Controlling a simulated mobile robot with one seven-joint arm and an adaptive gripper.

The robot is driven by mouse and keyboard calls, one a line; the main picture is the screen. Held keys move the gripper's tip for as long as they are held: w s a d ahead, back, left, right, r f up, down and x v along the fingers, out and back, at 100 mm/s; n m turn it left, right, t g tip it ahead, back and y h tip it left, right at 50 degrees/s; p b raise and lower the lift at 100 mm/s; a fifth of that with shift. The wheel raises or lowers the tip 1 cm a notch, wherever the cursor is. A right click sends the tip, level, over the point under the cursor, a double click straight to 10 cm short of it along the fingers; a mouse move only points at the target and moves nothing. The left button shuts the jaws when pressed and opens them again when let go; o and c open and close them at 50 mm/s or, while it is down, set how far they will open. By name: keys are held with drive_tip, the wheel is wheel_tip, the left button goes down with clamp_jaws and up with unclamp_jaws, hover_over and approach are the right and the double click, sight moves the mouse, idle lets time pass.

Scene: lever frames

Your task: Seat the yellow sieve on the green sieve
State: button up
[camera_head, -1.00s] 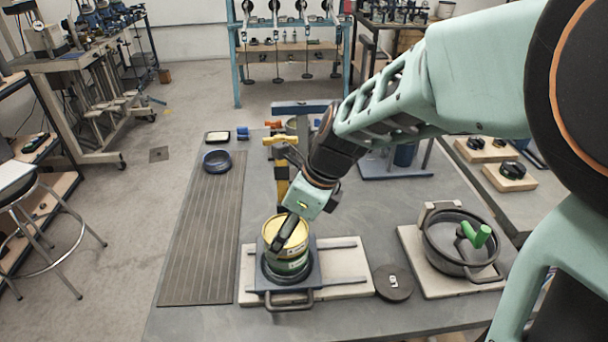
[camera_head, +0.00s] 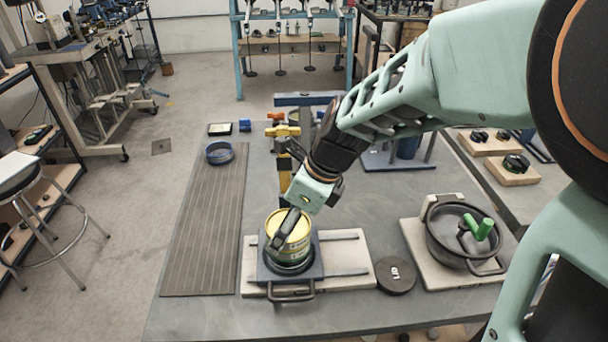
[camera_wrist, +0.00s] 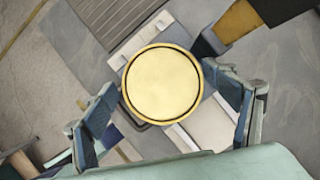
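The yellow sieve (camera_head: 292,222) is round with a pale top. It shows from above in the wrist view (camera_wrist: 162,85), roughly level. The green sieve (camera_head: 291,257) is directly below, mostly hidden, with only a thin band visible. It stands over the dark holder (camera_head: 310,262) with a front handle. The two sieves look lined up; I cannot tell whether they are fully seated.
A pale base board (camera_head: 350,262) with rails lies under the holder. A black disc (camera_head: 396,277) and a dark pan with a green handle (camera_head: 462,238) are at right. A ribbed mat (camera_head: 205,230) and blue ring (camera_head: 219,153) are at left. A yellow clamp post (camera_head: 285,178) stands close behind.

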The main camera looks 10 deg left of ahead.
drive_tip(key=shift+w+r, duration=0.1)
drive_tip(key=shift+r, duration=0.05)
drive_tip(key=shift+d+r, duration=0.2)
drive_tip(key=shift+r, duration=0.15)
drive_tip(key=v, duration=0.6)
drive_tip(key=shift+r, duration=0.35)
drive_tip(key=shift+d, duration=0.1)
